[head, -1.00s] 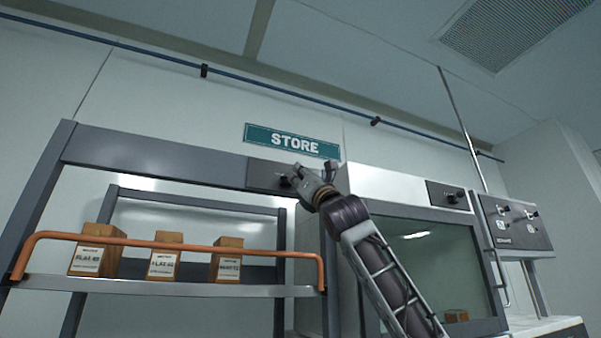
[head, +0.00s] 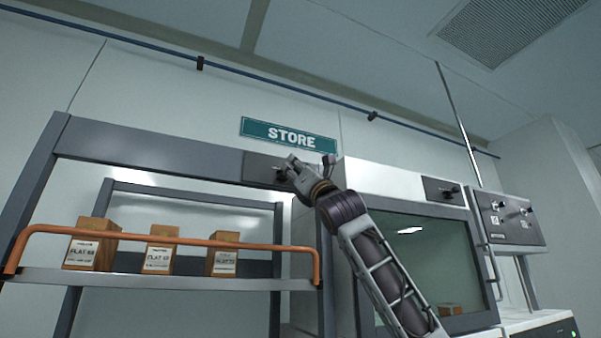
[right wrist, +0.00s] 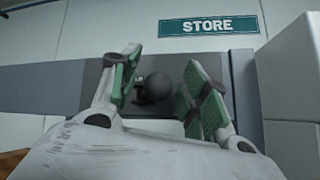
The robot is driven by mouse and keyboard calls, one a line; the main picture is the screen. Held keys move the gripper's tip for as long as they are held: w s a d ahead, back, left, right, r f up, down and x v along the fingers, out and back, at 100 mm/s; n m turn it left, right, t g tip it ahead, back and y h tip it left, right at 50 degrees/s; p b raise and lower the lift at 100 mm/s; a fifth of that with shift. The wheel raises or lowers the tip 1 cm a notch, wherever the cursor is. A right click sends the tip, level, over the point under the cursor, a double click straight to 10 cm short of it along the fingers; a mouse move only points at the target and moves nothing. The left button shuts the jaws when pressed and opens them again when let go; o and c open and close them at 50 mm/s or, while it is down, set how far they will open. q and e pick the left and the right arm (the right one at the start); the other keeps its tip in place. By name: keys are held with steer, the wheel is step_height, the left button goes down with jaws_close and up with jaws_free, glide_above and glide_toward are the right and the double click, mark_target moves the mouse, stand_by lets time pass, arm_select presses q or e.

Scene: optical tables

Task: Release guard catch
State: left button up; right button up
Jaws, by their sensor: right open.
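The guard catch shows in the right wrist view as a dark round knob (right wrist: 156,86) on a dark plate (right wrist: 92,76) fixed to the grey top beam of the shelf frame. In the head view the plate (head: 256,168) sits at the beam's right end, below the STORE sign. My right gripper (head: 286,168) is at the plate. In the right wrist view my right gripper (right wrist: 163,88) is open, with green-padded fingers on either side of the knob. I cannot tell whether they touch it. The orange guard rail (head: 160,238) runs across the shelf front. My left gripper is not in view.
Several labelled boxes (head: 162,250) stand on the shelf (head: 150,281) behind the rail. A glass-fronted cabinet (head: 350,180) with its own dark knob plate (head: 440,190) stands right of the shelf. A control box (head: 508,220) is farther right. The STORE sign (head: 288,135) is on the wall above.

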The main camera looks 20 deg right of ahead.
steer(key=v, duration=1.2)
stand_by(0.7)
stand_by(0.7)
